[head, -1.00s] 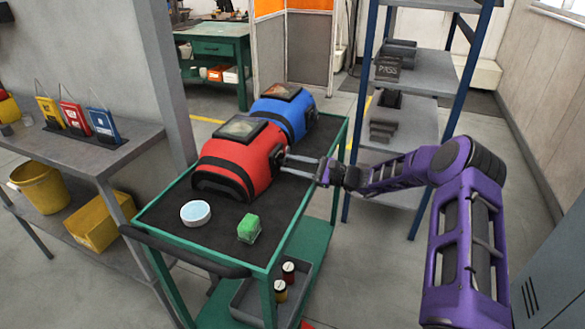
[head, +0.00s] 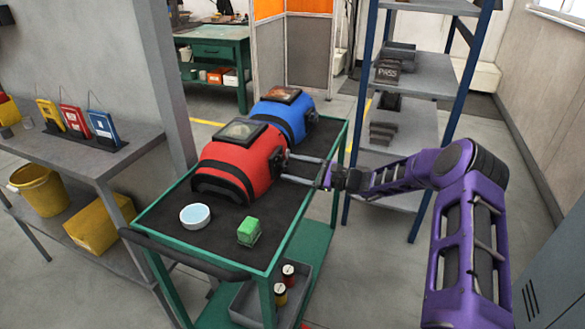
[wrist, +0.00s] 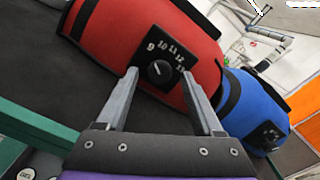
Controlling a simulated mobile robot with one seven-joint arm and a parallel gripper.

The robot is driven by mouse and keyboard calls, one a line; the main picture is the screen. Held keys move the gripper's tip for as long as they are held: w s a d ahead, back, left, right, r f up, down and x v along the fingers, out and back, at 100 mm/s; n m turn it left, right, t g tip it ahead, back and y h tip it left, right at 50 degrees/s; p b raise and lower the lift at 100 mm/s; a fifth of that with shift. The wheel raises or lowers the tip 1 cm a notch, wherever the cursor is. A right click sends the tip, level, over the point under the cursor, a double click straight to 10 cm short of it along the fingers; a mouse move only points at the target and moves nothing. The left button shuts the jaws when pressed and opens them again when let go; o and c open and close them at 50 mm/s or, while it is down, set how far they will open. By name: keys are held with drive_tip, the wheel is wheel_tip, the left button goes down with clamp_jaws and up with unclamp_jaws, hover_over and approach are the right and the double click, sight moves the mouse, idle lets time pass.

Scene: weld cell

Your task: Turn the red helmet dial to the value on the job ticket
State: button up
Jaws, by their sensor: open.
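The red helmet (head: 236,163) lies on the dark top of the green cart, and it also shows in the wrist view (wrist: 105,38). Its black dial knob (wrist: 158,70) sits on a dark side plate with white numbers 9 to 13 around it. The knob's pointer is too small to read surely. My gripper (wrist: 160,74) is open, its fingertips on either side of the knob, with gaps visible. In the head view my gripper (head: 286,167) reaches the helmet's right side. A red ticket card (head: 74,119) stands on the left bench; its writing is unreadable.
A blue helmet (head: 283,112) with its own dial (wrist: 266,136) sits right behind the red one. A white round tub (head: 195,215) and a green block (head: 249,231) stand on the cart's front. Yellow (head: 50,113) and blue (head: 104,126) cards flank the red card.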

drive_tip(key=p+v, duration=0.1)
drive_tip(key=v, duration=1.6)
